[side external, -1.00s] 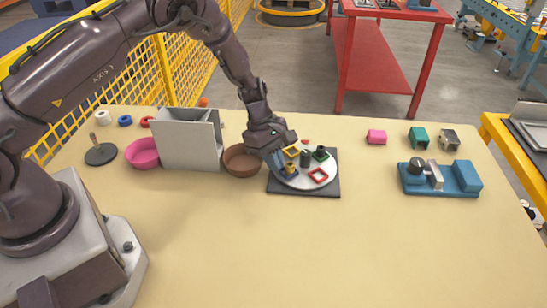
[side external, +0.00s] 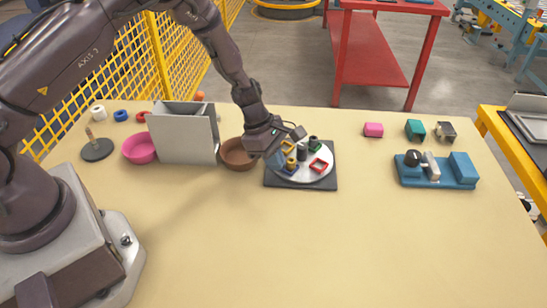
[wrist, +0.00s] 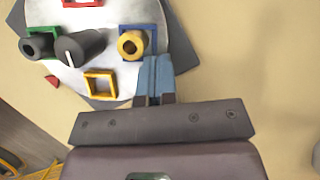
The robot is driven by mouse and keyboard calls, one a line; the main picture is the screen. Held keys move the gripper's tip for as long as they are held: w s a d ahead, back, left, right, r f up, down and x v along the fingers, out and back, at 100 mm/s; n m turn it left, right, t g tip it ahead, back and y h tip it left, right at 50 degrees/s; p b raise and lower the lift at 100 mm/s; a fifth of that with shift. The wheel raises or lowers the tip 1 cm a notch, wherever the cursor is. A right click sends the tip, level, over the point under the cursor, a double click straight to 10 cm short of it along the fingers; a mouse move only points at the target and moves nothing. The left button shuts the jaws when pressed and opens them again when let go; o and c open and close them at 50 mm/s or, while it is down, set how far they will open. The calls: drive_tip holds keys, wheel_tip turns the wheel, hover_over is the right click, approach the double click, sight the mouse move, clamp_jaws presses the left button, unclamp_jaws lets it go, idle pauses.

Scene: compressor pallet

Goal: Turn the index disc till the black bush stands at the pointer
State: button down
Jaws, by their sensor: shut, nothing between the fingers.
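The pale round index disc (side external: 305,174) lies on a dark square plate (side external: 328,184); it also shows in the wrist view (wrist: 70,78). The red triangular pointer (wrist: 52,80) lies beyond the rim, between the black bush and an empty yellow frame (wrist: 100,83). My gripper (wrist: 153,68) is shut and empty, low beside the blue frame holding the yellow bush (wrist: 131,43). The side view hides the pointer.
An empty red frame (side external: 318,165) is also on the disc. A brown bowl (side external: 236,154), grey upright panel (side external: 183,139) and pink bowl (side external: 140,148) stand left. A blue fixture (side external: 437,172) and several small blocks are right. The front table is clear.

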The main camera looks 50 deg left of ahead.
sight(290, 177)
drive_tip(key=shift+d+n+t, duration=0.5)
drive_tip(key=shift+d+n, duration=0.5)
drive_tip(key=shift+n, duration=0.4)
drive_tip(key=shift+w+d+n+t+y, duration=0.15)
drive_tip(key=shift+d+n+t+y, duration=0.15)
drive_tip(key=shift+d+n+y, duration=0.55)
idle(0.5)
drive_tip(key=shift+a+n+h, duration=0.25)
drive_tip(key=shift+h, duration=0.1)
